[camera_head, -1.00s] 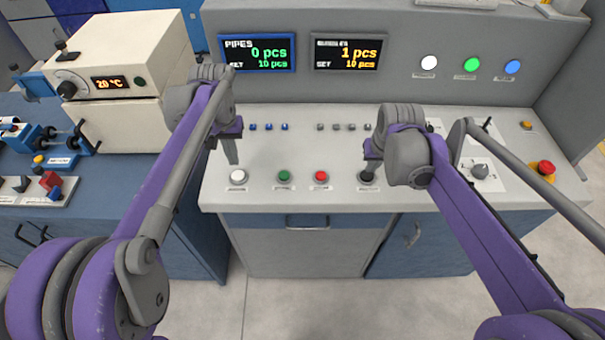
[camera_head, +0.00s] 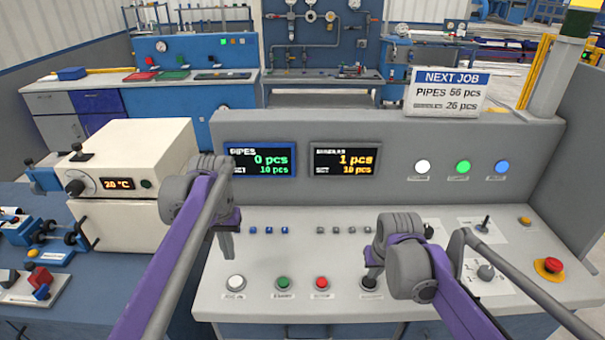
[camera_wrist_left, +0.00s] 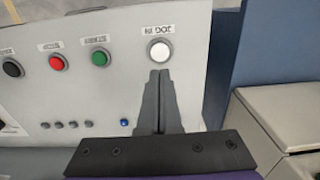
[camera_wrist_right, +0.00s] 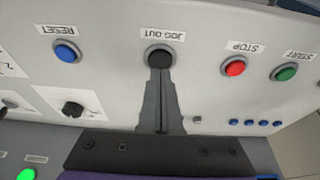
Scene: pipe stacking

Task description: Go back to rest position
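My left gripper (camera_head: 228,255) is above the console, just behind the white button (camera_head: 236,283). In the left wrist view its fingers (camera_wrist_left: 160,80) are together and empty, pointing at that button (camera_wrist_left: 159,50). My right gripper (camera_head: 372,274) is at the black button (camera_head: 369,285). In the right wrist view its fingers (camera_wrist_right: 159,75) are together and empty, with tips overlapping the edge of the black button (camera_wrist_right: 158,55), labelled JOG OUT. I cannot tell whether either gripper touches its button.
The console (camera_head: 260,310) also carries a green button (camera_head: 283,284), a red button (camera_head: 321,284) and an emergency stop (camera_head: 552,266). The pipes display (camera_head: 259,159) reads 0 pcs, the other display (camera_head: 346,159) 1 pcs. A beige device (camera_head: 130,165) stands at left.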

